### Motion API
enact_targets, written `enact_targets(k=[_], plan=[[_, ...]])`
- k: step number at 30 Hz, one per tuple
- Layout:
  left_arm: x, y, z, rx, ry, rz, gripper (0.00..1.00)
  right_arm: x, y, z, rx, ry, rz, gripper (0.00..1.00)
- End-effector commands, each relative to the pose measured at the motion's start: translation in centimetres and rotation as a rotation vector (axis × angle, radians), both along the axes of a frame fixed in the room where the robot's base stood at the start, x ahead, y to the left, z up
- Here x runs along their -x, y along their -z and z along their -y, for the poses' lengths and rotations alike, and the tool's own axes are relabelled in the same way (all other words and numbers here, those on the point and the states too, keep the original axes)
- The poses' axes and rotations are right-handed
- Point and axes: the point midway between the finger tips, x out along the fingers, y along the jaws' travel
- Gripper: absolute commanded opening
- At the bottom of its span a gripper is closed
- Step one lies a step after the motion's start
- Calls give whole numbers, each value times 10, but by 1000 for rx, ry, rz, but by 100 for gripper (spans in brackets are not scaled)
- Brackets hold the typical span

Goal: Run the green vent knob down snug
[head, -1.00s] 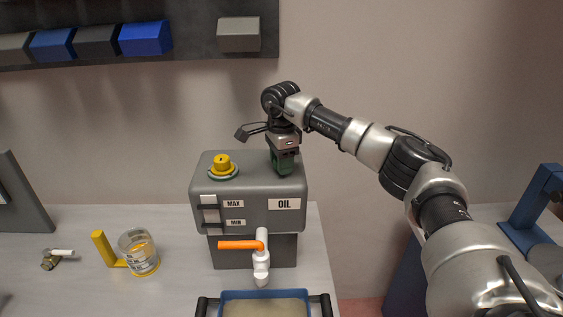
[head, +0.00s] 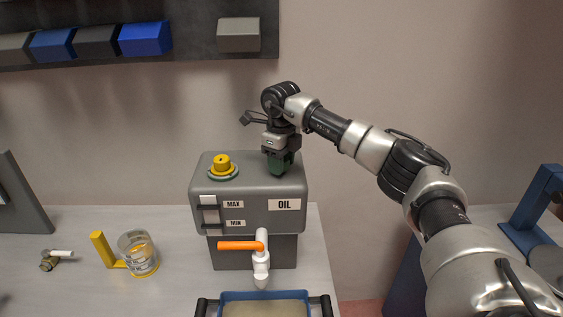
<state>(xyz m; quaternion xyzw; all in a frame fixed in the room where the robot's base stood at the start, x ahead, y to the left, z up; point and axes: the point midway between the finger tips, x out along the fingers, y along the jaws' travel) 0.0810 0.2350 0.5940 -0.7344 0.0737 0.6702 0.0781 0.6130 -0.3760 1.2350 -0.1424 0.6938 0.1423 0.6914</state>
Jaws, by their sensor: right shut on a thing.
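The green vent knob (head: 279,166) is on top of the grey oil tank (head: 246,208), at its right side. My right gripper (head: 279,158) points down from above and is shut on the knob, covering its upper part. I cannot tell from this view whether a gap is left under the knob. My left gripper is not in view.
A yellow cap (head: 222,163) sits on the tank's top left. An orange-handled white tap (head: 261,255) is at the front, above a blue tray (head: 265,307). A clear measuring cup (head: 138,252) with a yellow handle stands left. Bins hang on the wall.

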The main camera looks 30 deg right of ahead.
Motion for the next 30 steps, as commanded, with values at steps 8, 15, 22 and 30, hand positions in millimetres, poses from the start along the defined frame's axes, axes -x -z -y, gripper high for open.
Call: enact_targets(k=[8,15,22,30], plan=[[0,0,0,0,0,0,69,-2,-6,1,-3,267,14,19],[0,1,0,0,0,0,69,-2,-6,1,-5,495,14,19],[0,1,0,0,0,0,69,-2,-6,1,-6,713,15,19],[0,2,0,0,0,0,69,-2,-7,1,-6,969,14,20]])
